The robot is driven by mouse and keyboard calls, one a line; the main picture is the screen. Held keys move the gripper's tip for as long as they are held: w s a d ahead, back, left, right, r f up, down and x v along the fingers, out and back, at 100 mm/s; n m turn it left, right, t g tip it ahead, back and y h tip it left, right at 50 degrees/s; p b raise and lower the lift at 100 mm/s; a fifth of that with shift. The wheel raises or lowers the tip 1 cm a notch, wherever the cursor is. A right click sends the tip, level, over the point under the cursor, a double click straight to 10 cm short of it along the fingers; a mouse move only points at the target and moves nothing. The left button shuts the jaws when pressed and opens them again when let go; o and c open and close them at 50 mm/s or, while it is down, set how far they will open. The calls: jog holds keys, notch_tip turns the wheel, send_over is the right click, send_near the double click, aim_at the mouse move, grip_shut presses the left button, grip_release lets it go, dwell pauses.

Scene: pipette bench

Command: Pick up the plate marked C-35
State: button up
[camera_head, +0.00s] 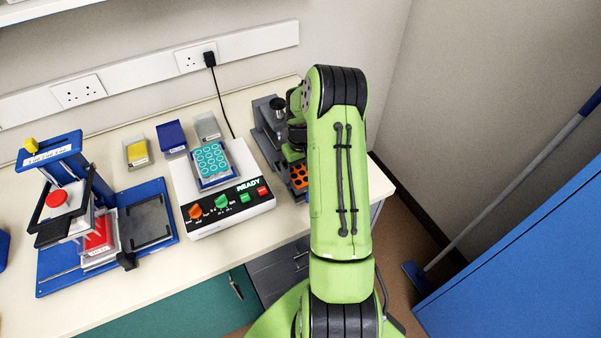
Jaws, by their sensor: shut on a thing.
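My arm reaches over the bench on the right and hides much of what is behind it. My gripper (295,158) shows only in part beside the arm, with its fingertips mostly hidden. It is shut at the orange plate with dark wells (299,176), just below it. Whether this plate is lifted or resting cannot be told. A plate with teal rings (211,159) sits on the white device (222,190) that reads READY. A yellow plate (137,151), a blue one (172,136) and a grey one (207,127) stand at the back. I cannot read C-35 on any plate.
A blue press-like stand (62,150) with a red-topped plate (100,235) and a dark empty bed (150,220) stands left. A grey device (268,125) is beside my arm. A black cable (222,95) runs to the wall. A blue panel (530,270) is at right.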

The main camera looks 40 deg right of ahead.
notch_tip(320, 180, up, 10)
dwell(0.4)
jog(key=shift+r, duration=0.15)
notch_tip(320, 180, up, 3)
jog(key=p, duration=0.2)
jog(key=shift+p, duration=0.3)
